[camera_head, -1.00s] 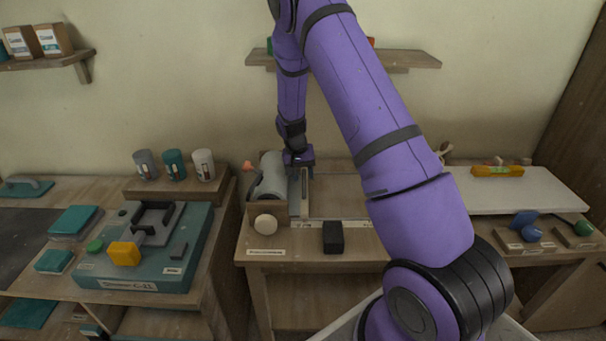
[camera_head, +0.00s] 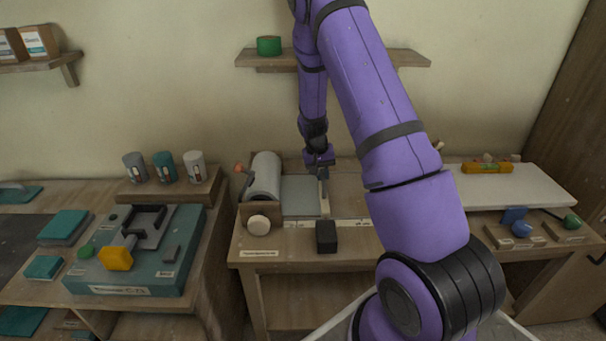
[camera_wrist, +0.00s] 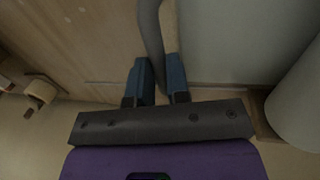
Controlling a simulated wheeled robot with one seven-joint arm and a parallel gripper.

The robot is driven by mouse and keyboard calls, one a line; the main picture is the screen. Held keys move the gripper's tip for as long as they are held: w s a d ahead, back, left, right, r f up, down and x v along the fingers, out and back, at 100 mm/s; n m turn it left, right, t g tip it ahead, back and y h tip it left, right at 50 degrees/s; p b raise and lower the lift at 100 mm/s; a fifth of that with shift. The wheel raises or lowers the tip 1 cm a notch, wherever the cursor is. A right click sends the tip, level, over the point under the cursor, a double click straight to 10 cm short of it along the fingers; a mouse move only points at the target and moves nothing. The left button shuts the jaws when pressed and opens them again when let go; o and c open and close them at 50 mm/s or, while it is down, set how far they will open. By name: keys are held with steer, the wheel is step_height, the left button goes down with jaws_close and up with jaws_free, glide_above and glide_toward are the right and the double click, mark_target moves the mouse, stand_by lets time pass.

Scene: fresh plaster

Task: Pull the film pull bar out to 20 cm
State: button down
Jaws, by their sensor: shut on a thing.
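The film roll (camera_head: 266,176) is a pale grey cylinder in a wooden holder at the left of the middle bench. A grey-green sheet of film (camera_head: 300,196) runs right from it to the upright-looking pull bar (camera_head: 325,203), a narrow pale strip lying across the bench. My gripper (camera_head: 321,172) is at the bar's far end, shut on the bar. In the wrist view, my teal fingers (camera_wrist: 161,82) stand on either side of a dark grey curved piece, with the film (camera_wrist: 218,40) to their right. The fingertips' exact contact is partly hidden.
A pale marked strip (camera_head: 350,223) runs along the bench front; its figures are too small to read. Bare bench lies right of the bar, partly behind my arm.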

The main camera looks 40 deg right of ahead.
steer(key=s+d, duration=0.2)
steer(key=d, duration=0.1)
steer(key=s+d, duration=0.2)
steer(key=d, duration=0.1)
steer(key=s+d, duration=0.2)
steer(key=d, duration=0.1)
steer(key=shift+s+d, duration=0.15)
steer(key=c, duration=1.1)
jaws_free()
steer(key=shift+r, duration=0.1)
step_height(320, 180, up, 10)
steer(key=w+a, duration=0.1)
steer(key=shift+a+r, duration=0.25)
steer(key=shift+a, duration=0.1)
steer(key=shift+w, duration=0.1)
